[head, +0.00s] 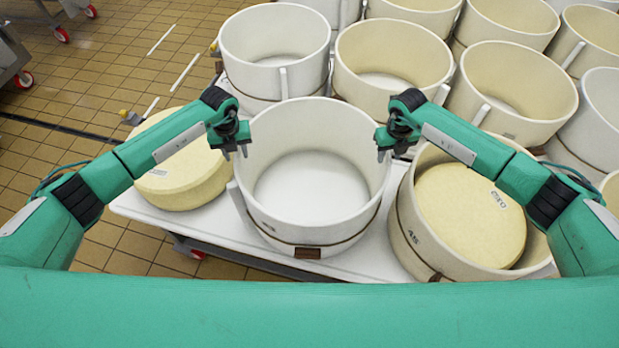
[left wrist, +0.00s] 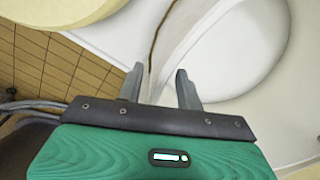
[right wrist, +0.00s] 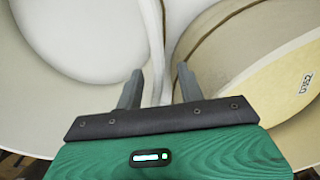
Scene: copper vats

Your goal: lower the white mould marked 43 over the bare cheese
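The white mould (head: 310,235) stands open and empty on the white table in the middle of the head view. A dark mark on its front left is too small to read. The bare cheese (head: 182,178), a pale yellow round, lies to its left, partly hidden by my left arm. My left gripper (head: 237,153) is open at the mould's left rim; in the left wrist view its fingers (left wrist: 160,85) stand either side of the white wall, with gaps. My right gripper (head: 388,153) is open at the right rim; its fingers (right wrist: 158,88) likewise straddle the wall, apart from it.
A cream mould (head: 410,250) marked 45 holds another cheese (head: 470,215) on the right. Several empty moulds, including a white one (head: 275,45) and a cream one (head: 392,60), crowd behind. The white table (head: 150,208) ends at the front left, with tiled floor (head: 90,100) beyond.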

